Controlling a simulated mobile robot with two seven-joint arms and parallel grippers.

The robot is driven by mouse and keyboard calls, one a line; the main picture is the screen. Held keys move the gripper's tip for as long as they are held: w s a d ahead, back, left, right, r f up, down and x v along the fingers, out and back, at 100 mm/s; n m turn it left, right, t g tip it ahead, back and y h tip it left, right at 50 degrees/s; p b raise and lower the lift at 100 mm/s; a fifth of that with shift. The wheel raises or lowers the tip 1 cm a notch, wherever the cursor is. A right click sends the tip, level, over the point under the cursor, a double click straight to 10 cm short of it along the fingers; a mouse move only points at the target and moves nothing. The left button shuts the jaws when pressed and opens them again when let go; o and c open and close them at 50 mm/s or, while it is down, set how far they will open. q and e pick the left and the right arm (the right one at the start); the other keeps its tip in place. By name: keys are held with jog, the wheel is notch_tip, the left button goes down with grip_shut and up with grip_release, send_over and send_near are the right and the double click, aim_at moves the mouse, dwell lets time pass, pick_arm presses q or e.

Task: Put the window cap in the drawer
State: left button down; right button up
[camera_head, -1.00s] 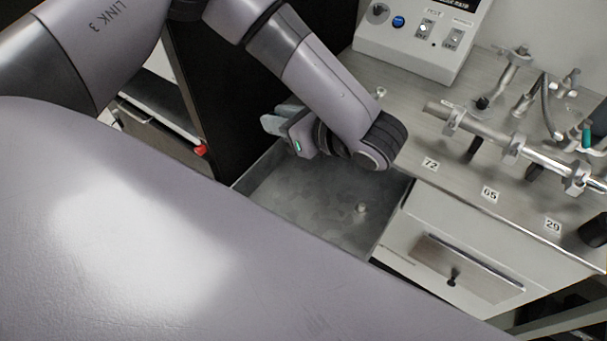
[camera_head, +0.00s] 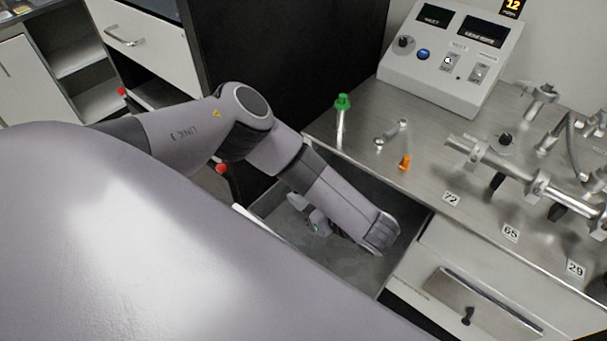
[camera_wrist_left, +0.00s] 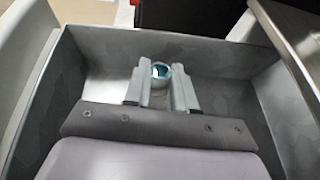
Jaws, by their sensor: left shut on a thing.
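The window cap (camera_wrist_left: 160,71), a small round piece with a blue glassy face, sits between the two fingers of my left gripper (camera_wrist_left: 160,84) in the left wrist view. The gripper is shut on it. The open grey metal drawer (camera_head: 352,266) is under the worktop in the head view. My left gripper (camera_head: 305,212) reaches down inside it, and the drawer walls (camera_wrist_left: 262,75) surround the fingers in the wrist view. I cannot tell whether the cap touches the drawer floor. In the head view the cap is not clearly visible. My right gripper is not in view.
The steel worktop (camera_head: 425,165) beside the drawer holds a green-topped post (camera_head: 342,112), a small metal fitting (camera_head: 391,131), an orange piece (camera_head: 405,162), pipework (camera_head: 500,165) and a control box (camera_head: 452,55). A closed drawer front (camera_head: 478,300) is at lower right. A black panel stands behind my arm.

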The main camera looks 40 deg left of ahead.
pick_arm(q)
jog(key=shift+s+f, duration=0.1)
jog(key=shift+f, duration=0.3)
jog(key=shift+f+b, duration=0.8)
jog(key=shift+f, duration=0.55)
jog(key=shift+f, duration=0.15)
jog(key=c, duration=0.9)
grip_release()
jog(key=shift+c, duration=0.2)
